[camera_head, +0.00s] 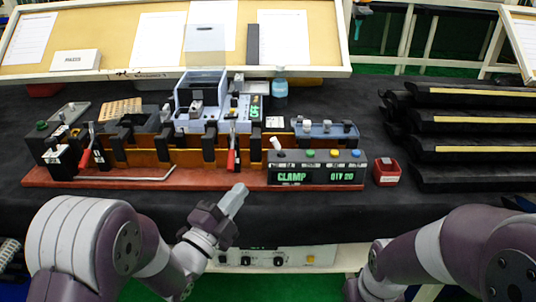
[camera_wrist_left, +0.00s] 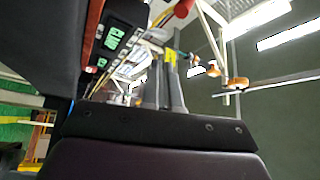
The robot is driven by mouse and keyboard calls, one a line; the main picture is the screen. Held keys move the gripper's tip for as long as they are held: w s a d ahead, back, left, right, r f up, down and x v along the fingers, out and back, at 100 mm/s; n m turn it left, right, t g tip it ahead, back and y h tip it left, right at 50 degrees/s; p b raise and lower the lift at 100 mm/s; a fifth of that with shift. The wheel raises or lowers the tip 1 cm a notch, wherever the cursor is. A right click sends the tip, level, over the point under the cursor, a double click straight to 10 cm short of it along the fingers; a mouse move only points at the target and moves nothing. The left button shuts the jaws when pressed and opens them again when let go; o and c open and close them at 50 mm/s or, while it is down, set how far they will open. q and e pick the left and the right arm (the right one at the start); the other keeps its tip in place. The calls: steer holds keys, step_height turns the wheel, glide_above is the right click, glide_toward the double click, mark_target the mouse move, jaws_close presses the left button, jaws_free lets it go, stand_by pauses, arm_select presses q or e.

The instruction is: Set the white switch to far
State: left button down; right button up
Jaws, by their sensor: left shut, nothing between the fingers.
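The white switch (camera_head: 276,143) is a small pale lever at the back left corner of the dark control box (camera_head: 318,177). It looks tilted up and to the left; its exact setting is too small to tell. The box front shows green text, "CLAMP" and a quantity readout. My left gripper (camera_head: 239,192) is shut and empty, in front of the red-brown base and to the left of the box, apart from the switch. In the left wrist view its fingers (camera_wrist_left: 165,85) lie together, with the green display at upper left. My right arm shows at lower right, but its gripper is not visible.
Red-handled clamps (camera_head: 232,160) stand along the fixture left of the box. Black trim strips (camera_head: 465,120) are stacked at right. The black table front is clear.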

mark_target(274, 145)
arm_select(q)
steer(key=p+x, duration=0.1)
steer(key=x, duration=1.2)
steer(key=shift+f, duration=0.1)
